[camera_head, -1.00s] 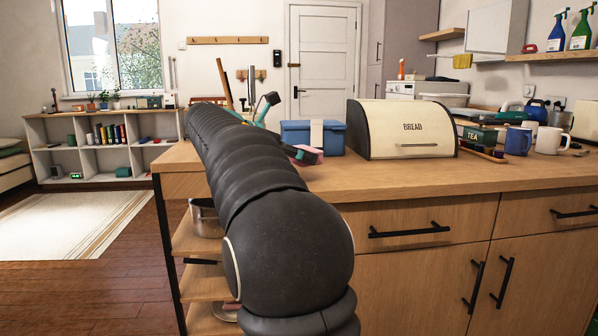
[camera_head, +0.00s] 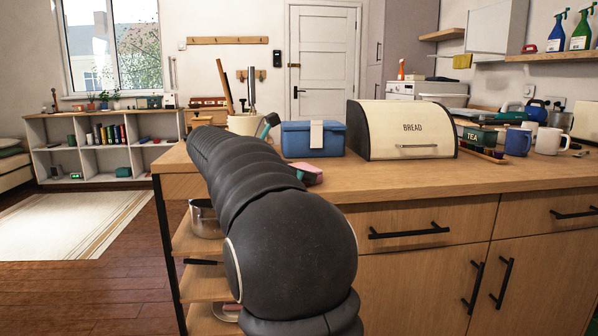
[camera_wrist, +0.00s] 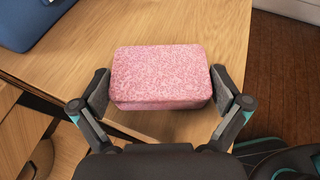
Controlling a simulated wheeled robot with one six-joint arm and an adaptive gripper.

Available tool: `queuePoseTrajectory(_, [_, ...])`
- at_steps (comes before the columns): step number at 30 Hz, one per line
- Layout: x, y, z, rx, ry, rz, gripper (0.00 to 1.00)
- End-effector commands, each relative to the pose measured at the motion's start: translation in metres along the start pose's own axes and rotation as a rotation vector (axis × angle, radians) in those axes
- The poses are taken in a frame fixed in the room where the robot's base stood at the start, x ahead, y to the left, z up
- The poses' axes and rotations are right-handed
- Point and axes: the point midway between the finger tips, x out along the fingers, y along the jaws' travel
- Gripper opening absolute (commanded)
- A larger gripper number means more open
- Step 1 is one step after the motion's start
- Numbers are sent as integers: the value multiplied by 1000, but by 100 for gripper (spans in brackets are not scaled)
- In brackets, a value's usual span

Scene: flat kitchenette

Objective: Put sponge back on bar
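The pink speckled sponge (camera_wrist: 160,75) is a rounded block between the two finger pads of my gripper (camera_wrist: 161,90) in the wrist view. The pads are at its two short sides, and my gripper looks shut on it. The sponge also shows in the head view (camera_head: 311,175), partly behind my arm, low at the wooden counter (camera_head: 400,183), which I take as the bar. I cannot tell whether its underside touches the wood. In the head view my arm hides most of the gripper; a teal part shows above the arm.
A blue box (camera_head: 312,140) stands close behind the sponge, with a bread bin (camera_head: 406,131) to its right. A utensil crock (camera_head: 244,125) is behind my arm. Mugs (camera_head: 517,142) stand farther right. The counter front between bin and edge is clear. A pot (camera_head: 204,218) sits on a lower shelf.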

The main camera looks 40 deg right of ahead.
Motion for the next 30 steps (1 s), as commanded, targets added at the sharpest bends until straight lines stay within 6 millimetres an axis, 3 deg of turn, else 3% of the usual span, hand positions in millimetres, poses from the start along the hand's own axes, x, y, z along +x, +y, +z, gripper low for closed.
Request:
queuePoseTrajectory(14, [1,0,-3,3,0,1,100])
queuePoseTrajectory(30, [-110,3,5,-1,0,3,100])
